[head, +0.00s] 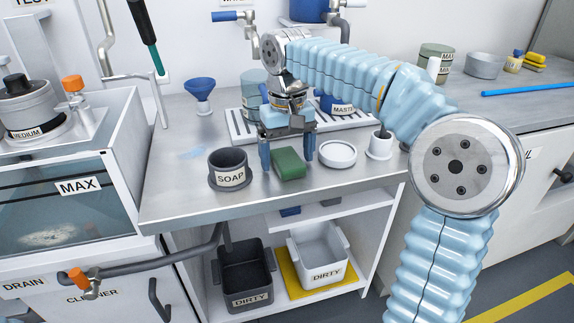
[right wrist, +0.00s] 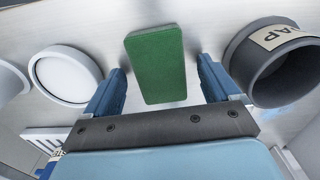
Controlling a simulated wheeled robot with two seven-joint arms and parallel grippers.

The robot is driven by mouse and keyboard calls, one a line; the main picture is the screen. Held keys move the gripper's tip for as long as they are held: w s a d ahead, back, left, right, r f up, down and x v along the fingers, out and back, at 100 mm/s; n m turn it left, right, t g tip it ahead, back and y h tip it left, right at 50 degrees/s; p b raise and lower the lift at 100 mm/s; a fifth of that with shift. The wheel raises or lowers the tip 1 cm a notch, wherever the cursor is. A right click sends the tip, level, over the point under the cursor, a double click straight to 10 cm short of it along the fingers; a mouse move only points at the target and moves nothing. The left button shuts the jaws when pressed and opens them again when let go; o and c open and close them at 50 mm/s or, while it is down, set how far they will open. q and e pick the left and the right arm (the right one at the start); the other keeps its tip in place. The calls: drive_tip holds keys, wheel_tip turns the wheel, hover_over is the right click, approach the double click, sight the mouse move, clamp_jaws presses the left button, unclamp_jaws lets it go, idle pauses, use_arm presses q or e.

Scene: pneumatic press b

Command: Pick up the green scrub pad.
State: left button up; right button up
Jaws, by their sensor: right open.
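The green scrub pad (head: 288,163) lies flat on the metal counter, between the soap cup and a white round dish. It also shows in the right wrist view (right wrist: 156,64). My right gripper (head: 287,158) is open, with its blue fingers on either side of the pad. In the right wrist view the fingertips (right wrist: 162,72) flank the pad with a gap on each side, and nothing is held. I cannot tell how far the fingertips are above the counter. My left gripper is not in view.
The dark soap cup (head: 229,170) stands close left of the gripper and the white round dish (head: 338,155) close right. A small white holder (head: 379,147) is farther right. A drain rack (head: 238,127) lies behind. The counter's front strip (head: 280,197) is clear.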

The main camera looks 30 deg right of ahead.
sight(286, 157)
drive_tip(key=shift+f, duration=0.15)
drive_tip(key=c, duration=1.1)
drive_tip(key=shift+c, duration=0.2)
drive_tip(key=shift+r, duration=0.4)
wheel_tip(286, 157, up, 3)
drive_tip(key=shift+f+p, duration=0.1)
drive_tip(key=shift+p, duration=0.35)
drive_tip(key=s+a+r+p, duration=0.1)
drive_tip(key=s+a+r, duration=0.4)
drive_tip(key=a+r, duration=0.4)
drive_tip(key=a, duration=0.4)
drive_tip(key=shift+r, duration=0.25)
drive_tip(key=shift+s, duration=0.1)
